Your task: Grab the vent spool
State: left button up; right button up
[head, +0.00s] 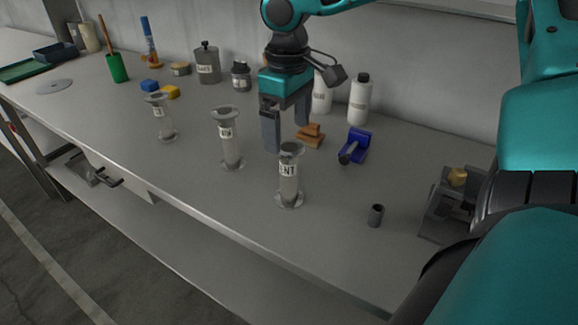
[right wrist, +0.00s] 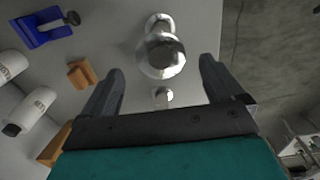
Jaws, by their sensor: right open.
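In the right wrist view, a shiny flanged spool (right wrist: 161,57), which looks like the vent spool, lies between and slightly beyond the open fingertips. I cannot tell if a finger touches it. My left gripper is not in view.
Two similar labelled spools (head: 229,146) (head: 163,120) stand to the left. An orange block (head: 311,138) and a blue clamp-like item (head: 356,146) lie behind and right. White bottles (head: 360,100) stand at the back. A small grey cylinder (head: 376,215) stands right, near a metal fixture (head: 440,205).

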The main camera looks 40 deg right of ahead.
aim_at(289, 150)
notch_tip(289, 150, down, 8)
jog(key=shift+s+f+b, duration=0.1)
jog(key=shift+s+b, duration=0.05)
jog(key=shift+b, duration=0.15)
jog(key=c, duration=1.2)
